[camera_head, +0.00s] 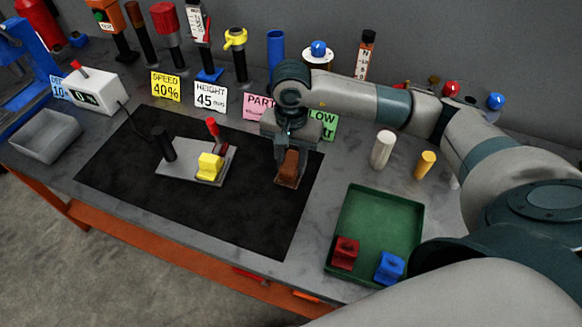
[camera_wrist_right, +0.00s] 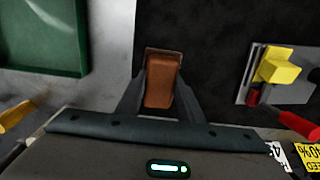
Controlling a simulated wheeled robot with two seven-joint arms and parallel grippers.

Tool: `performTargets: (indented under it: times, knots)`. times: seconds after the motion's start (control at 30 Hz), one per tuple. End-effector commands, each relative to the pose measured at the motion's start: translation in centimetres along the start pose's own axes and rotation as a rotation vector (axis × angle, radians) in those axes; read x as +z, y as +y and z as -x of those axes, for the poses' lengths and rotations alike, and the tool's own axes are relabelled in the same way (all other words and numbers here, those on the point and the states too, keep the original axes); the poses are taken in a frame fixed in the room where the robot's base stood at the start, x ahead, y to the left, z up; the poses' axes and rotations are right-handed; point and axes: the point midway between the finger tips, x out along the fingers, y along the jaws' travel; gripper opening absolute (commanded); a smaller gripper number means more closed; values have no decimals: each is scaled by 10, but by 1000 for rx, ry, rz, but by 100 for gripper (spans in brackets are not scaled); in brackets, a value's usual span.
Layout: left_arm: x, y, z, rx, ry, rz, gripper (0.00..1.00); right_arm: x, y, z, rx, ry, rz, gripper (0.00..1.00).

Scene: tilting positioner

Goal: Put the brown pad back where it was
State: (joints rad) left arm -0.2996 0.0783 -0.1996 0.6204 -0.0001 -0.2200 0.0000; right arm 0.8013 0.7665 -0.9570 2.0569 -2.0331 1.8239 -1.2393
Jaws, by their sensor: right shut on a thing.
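The brown pad (camera_head: 289,166) is between the fingers of my right gripper (camera_head: 290,172), over the right part of the black mat (camera_head: 220,208). In the right wrist view the brown pad (camera_wrist_right: 163,82) sits between the two dark fingers, and my right gripper (camera_wrist_right: 160,95) is shut on it. A thin brownish edge shows around the pad's far end; I cannot tell whether the pad touches what lies under it. My left gripper is not in view.
Left of the pad, a grey plate (camera_head: 180,172) on the mat carries a yellow block (camera_head: 210,166), a black post and a red-tipped lever. A green tray (camera_head: 378,225) at right holds a red block (camera_head: 345,252) and a blue block (camera_head: 389,267). Two cylinders stand behind the tray.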

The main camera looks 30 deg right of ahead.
Motion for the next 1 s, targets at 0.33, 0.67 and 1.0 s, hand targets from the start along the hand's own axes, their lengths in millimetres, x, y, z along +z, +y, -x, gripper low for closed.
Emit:
performTargets:
  times: [0.33, 0.67, 1.0]
  knots:
    - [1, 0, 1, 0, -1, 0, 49, 0, 0, -1, 0, 0, -1, 13]
    - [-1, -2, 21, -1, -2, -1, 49, 0, 0, -32, 2, -3, -2, 13]
    - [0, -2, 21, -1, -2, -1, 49, -1, 0, -40, -1, 0, -1, 13]
